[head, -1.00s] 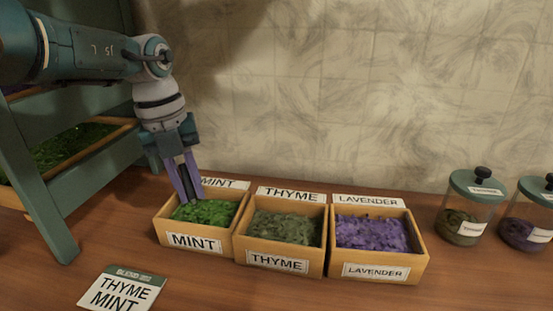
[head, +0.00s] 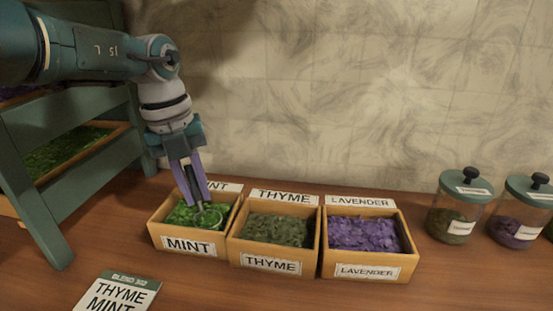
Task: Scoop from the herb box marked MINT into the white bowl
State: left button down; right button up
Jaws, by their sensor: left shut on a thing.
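The MINT box (head: 158,241) is a small wooden box with bright green herb (head: 181,214) inside and MINT labels at its front and back. My left gripper (head: 197,203) points down over the box. It is shut on a scoop (head: 212,217), whose greyish round head lies in or on the green herb at the right part of the box. The scoop's handle is mostly hidden between the fingers. The white bowl and my right gripper are not in view.
The THYME box (head: 232,251) stands right beside it, then the LAVENDER box (head: 327,260). Lidded glass jars (head: 456,212) stand at the right. A green rack (head: 42,195) is at the left. A card (head: 117,294) reading THYME MINT lies in front. A tiled wall is behind.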

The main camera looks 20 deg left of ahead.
pick_arm(q)
jog(key=shift+r+p, duration=3.45)
jog(key=shift+r, duration=0.5)
jog(key=shift+f, duration=0.1)
